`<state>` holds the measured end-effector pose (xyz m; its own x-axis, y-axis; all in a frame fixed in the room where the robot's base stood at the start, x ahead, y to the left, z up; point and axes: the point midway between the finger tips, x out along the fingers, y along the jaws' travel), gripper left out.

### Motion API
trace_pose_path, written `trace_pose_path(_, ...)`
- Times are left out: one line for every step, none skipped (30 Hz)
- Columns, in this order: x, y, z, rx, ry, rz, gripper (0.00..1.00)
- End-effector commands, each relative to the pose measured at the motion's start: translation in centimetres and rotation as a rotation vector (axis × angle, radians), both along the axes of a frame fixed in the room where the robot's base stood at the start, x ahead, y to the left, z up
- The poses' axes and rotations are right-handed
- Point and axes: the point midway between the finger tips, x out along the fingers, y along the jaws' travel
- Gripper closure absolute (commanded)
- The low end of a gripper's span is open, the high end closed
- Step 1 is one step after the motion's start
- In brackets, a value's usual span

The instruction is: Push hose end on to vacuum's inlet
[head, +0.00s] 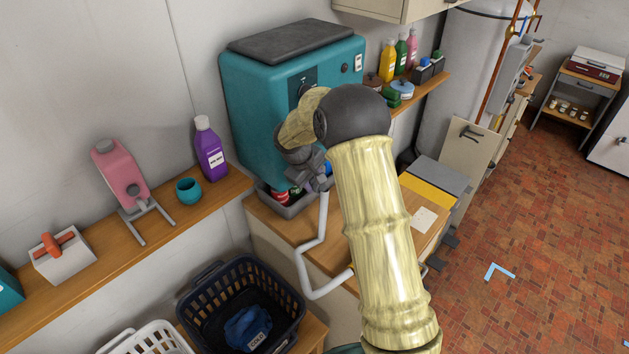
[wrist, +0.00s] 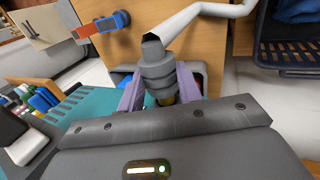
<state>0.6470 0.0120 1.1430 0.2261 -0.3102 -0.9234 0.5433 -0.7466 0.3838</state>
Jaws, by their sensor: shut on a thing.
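The vacuum is a teal box (head: 250,110) with a dark grey lid, standing on a wooden counter. My gripper (head: 318,180) is in front of its lower part, below the dark dial panel. In the wrist view my gripper (wrist: 160,92) has its purple fingers shut on the grey stepped hose end (wrist: 156,70). The white hose (head: 322,215) hangs from the gripper, bends and runs down over the counter front; it also shows in the wrist view (wrist: 205,12). The vacuum's inlet cannot be made out, as my arm and gripper cover that area. Whether the hose end touches it cannot be told.
A grey bin (head: 290,208) with cans sits under the gripper. A dark laundry basket (head: 215,305) stands below left. A shelf (head: 165,225) at left holds a purple bottle (head: 208,150) and a teal cup (head: 188,190). Several bottles stand right of the vacuum.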

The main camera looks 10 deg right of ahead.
Motion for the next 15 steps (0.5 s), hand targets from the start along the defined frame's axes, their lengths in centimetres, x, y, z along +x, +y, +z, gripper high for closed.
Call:
trace_pose_path(0.08, 0.06, 0.04, 0.000, 0.000, 0.000, 0.85)
trace_pose_path(0.11, 0.08, 0.03, 0.000, 0.000, 0.000, 0.85)
trace_pose_path(0.16, 0.12, 0.03, 0.000, 0.000, 0.000, 0.85)
trace_pose_path(0.19, 0.14, 0.03, 0.000, 0.000, 0.000, 0.85)
trace_pose_path(0.23, 0.17, 0.03, 0.000, 0.000, 0.000, 0.85)
trace_pose_path(0.28, 0.21, 0.03, 0.000, 0.000, 0.000, 0.85)
trace_pose_path(0.31, 0.23, 0.03, 0.000, 0.000, 0.000, 0.85)
trace_pose_path(0.35, 0.26, 0.03, 0.000, 0.000, 0.000, 0.85)
trace_pose_path(0.42, 0.29, 0.03, 0.000, 0.000, 0.000, 0.85)
trace_pose_path(0.45, 0.31, 0.03, -0.001, 0.001, 0.000, 0.85)
trace_pose_path(0.50, 0.35, 0.03, -0.001, 0.001, 0.000, 0.85)
trace_pose_path(0.55, 0.38, 0.02, -0.001, 0.001, 0.000, 0.85)
trace_pose_path(0.58, 0.41, 0.02, -0.001, 0.001, 0.000, 0.85)
trace_pose_path(0.62, 0.44, 0.02, -0.001, 0.001, 0.000, 0.85)
trace_pose_path(0.67, 0.48, 0.01, -0.001, 0.001, 0.000, 0.85)
